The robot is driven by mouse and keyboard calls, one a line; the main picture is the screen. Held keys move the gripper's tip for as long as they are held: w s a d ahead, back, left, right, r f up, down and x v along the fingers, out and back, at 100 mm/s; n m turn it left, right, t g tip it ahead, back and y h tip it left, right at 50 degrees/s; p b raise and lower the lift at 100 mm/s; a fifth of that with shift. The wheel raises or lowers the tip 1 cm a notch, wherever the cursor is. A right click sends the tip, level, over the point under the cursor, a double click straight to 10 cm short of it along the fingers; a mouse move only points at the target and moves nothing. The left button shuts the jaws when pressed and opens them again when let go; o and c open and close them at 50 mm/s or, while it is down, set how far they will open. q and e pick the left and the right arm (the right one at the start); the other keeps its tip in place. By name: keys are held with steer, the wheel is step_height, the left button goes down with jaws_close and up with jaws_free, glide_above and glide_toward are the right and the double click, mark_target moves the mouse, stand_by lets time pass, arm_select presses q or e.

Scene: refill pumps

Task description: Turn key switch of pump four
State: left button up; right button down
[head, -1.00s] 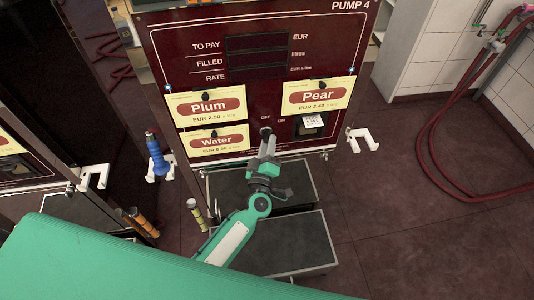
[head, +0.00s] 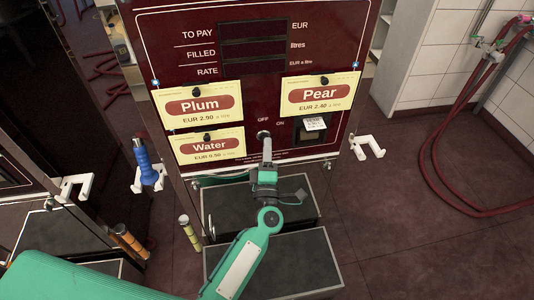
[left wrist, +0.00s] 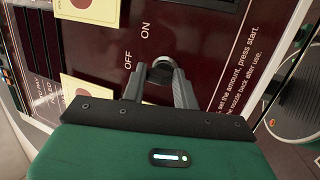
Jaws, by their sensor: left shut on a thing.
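Pump four (head: 240,85) is a dark red panel with Plum, Water and Pear cards. Its key switch (head: 263,134) sits low in the middle of the panel, below the OFF and ON labels. My left gripper (head: 266,150) reaches up to the switch from below and is shut on it. In the left wrist view the two fingers (left wrist: 160,84) close on the dark round switch (left wrist: 162,67), beside the OFF and ON lettering. The fingers hide part of the switch, so its exact turn is hard to tell. My right gripper is not in view.
A receipt slot (head: 313,127) is right of the switch. White nozzle holders (head: 366,147) stick out at the pump's sides, and a blue nozzle (head: 146,162) hangs at the left. Dark steps (head: 275,265) stand below. Red hoses (head: 450,190) hang at the right wall.

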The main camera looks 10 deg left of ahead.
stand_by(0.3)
arm_select(q)
steer(key=o, duration=1)
steer(key=b+v, duration=0.3)
steer(key=v, duration=1)
steer(key=shift+s+f, duration=0.15)
steer(key=shift+s, duration=0.25)
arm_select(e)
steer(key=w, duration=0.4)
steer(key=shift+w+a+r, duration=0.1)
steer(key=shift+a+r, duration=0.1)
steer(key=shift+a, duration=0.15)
